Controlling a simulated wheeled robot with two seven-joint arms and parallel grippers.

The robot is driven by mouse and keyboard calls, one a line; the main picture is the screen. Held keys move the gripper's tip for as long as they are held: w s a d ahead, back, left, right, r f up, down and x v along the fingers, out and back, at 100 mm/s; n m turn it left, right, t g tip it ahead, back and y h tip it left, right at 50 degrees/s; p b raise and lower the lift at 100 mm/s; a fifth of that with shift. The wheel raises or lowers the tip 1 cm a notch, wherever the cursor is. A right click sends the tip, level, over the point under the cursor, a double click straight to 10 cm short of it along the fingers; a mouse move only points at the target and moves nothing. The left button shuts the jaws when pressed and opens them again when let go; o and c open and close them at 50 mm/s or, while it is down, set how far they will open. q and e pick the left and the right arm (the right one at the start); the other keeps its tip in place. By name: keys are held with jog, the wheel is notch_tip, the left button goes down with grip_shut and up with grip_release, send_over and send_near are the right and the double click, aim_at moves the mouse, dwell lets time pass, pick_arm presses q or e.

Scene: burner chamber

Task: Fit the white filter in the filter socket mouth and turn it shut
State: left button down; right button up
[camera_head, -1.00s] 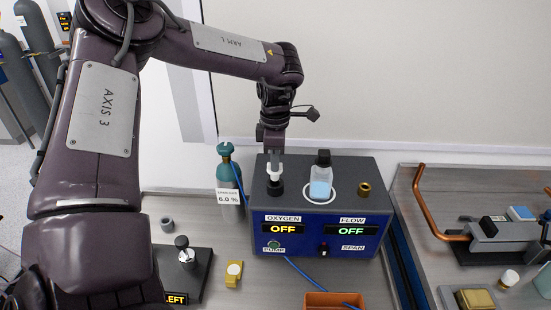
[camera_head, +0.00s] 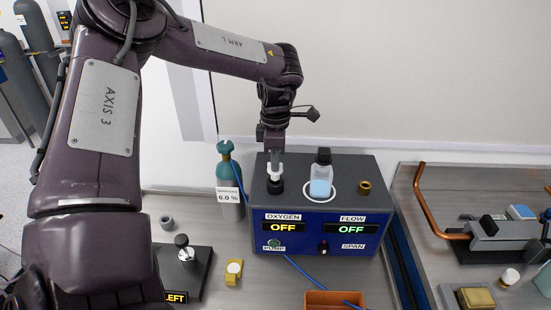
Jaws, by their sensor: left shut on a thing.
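The white filter (camera_head: 275,170) is upright at the black filter socket (camera_head: 275,186) on top of the blue analyser box (camera_head: 317,225), at its left end. My left gripper (camera_head: 275,158) comes down from above and is shut on the filter's upper part. The filter's lower end meets the socket mouth; how deep it sits and whether it is turned shut cannot be told. My right gripper is not in view.
A clear bottle with blue contents (camera_head: 321,180) and a brass fitting (camera_head: 364,187) stand on the box, right of the socket. A teal gas cylinder (camera_head: 228,180) stands close left. An orange tray (camera_head: 330,299) lies in front.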

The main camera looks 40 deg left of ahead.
pick_arm(q)
jog(key=shift+f+b, duration=1.15)
jog(key=shift+f, duration=0.6)
jog(key=c, duration=1.4)
grip_release()
jog(key=shift+c, duration=0.2)
jog(key=shift+r, duration=0.1)
